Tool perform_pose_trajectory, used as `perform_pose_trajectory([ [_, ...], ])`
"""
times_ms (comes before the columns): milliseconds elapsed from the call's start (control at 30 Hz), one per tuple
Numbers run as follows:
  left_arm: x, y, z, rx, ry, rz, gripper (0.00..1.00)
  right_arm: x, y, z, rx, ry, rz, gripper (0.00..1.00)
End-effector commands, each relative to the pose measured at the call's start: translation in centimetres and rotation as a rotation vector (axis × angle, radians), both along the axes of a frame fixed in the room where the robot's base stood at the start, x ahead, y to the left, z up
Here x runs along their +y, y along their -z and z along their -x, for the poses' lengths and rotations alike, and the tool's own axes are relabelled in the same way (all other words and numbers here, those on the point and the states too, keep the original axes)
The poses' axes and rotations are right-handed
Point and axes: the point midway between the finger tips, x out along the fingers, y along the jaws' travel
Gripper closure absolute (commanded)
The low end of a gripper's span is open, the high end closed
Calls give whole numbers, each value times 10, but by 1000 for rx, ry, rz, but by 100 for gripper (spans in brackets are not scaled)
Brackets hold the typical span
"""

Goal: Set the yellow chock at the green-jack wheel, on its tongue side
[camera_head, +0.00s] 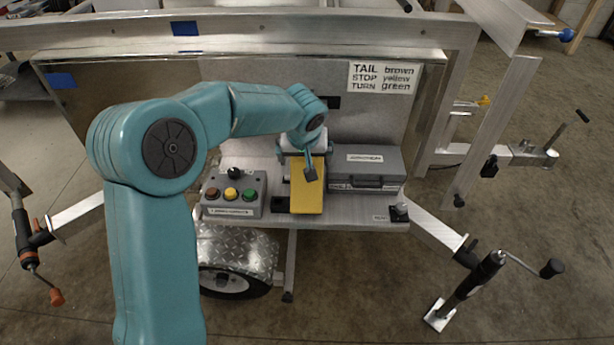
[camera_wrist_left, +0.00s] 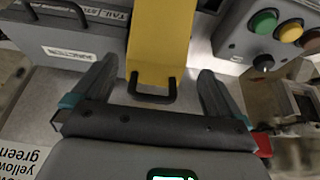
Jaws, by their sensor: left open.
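The yellow chock (camera_head: 308,197) lies on the trailer's shelf, between the button box and a grey case. It also shows in the left wrist view (camera_wrist_left: 160,40), with a black handle loop (camera_wrist_left: 152,97) at its near end. My left gripper (camera_head: 309,165) is at the chock, pointing down; in the wrist view its two fingers (camera_wrist_left: 157,78) are apart, one on each side of the handle, not closed on it. A wheel (camera_head: 232,281) shows partly under a tread-plate fender. I cannot make out a green jack. My right gripper is not in view.
The button box (camera_head: 234,193) stands left of the chock, the grey case (camera_head: 366,169) right of it. A jack with a black-knobbed crank (camera_head: 480,275) stands at the lower right; an orange-handled one (camera_head: 33,255) is at the left. Concrete floor (camera_head: 360,300) is clear in front.

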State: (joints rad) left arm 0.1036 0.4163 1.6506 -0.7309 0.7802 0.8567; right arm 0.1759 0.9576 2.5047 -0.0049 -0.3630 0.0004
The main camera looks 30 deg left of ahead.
Motion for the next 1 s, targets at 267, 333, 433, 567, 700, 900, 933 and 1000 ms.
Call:
perform_pose_trajectory([
  [267, 7, 33, -17, 3, 1, 1, 0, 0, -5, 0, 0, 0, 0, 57],
  [333, 8, 41, -20, 3, 0, -1, 0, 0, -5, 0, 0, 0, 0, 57],
  [433, 10, 46, -22, 0, 1, 0, 0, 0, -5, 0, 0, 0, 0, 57],
  [567, 10, 47, -22, -1, 1, -1, 0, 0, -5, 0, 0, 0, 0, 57],
  [700, 10, 47, -22, -1, 1, -1, 20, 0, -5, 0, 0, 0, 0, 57],
  [900, 10, 47, -22, 0, 1, 0, 85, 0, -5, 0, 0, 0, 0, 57],
  [933, 10, 47, -22, 0, 1, 0, 93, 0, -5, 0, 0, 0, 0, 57],
  [1000, 10, 46, -23, -2, 1, -1, 93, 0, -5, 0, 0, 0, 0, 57],
])
